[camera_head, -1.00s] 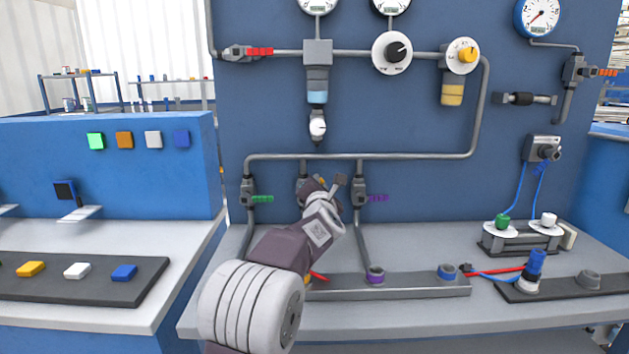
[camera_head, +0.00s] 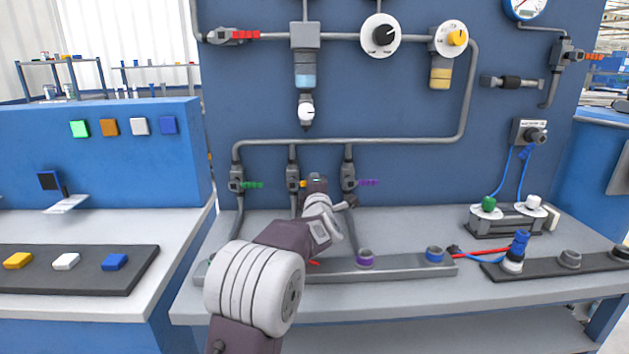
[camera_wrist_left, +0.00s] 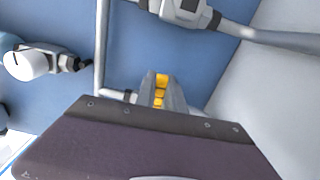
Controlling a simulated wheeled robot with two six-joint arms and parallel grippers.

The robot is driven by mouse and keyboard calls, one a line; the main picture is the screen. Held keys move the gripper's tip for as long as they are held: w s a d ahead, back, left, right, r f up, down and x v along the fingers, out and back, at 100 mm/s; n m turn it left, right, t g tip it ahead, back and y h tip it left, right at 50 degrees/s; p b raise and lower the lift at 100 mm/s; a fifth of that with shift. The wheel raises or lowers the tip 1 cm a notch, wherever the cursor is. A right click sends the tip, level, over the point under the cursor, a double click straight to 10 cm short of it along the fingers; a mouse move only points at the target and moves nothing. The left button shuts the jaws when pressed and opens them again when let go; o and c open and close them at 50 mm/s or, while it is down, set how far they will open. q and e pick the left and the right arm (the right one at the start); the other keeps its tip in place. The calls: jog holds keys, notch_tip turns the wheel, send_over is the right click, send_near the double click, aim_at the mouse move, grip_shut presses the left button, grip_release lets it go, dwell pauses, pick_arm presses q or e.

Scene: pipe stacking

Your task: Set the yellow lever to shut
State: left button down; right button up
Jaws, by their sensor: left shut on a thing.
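The yellow lever (camera_head: 303,184) is on the middle of three valves on the blue panel. Most of it is hidden by my left gripper (camera_head: 316,186) in the head view. In the left wrist view the yellow lever (camera_wrist_left: 160,92) shows as a yellow strip between the grey fingers of my left gripper (camera_wrist_left: 161,98), which is shut on it. The lever seems to point sideways to the right from its valve, but its exact angle is hard to tell. My right gripper is not in view.
A green lever (camera_head: 252,185) is close on the left and a purple lever (camera_head: 368,182) close on the right. A white gauge (camera_head: 306,111) hangs above. Below, a grey rail (camera_head: 400,267) with capped stubs lies on the bench (camera_head: 400,290).

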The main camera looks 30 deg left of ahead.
pick_arm(q)
jog(key=shift+f+m, duration=0.25)
jog(key=shift+m, duration=0.15)
jog(key=c, duration=1.4)
grip_release()
jog(key=shift+c, duration=0.2)
jog(key=shift+r, duration=0.1)
jog(key=v, duration=0.9)
jog(key=shift+p, duration=0.4)
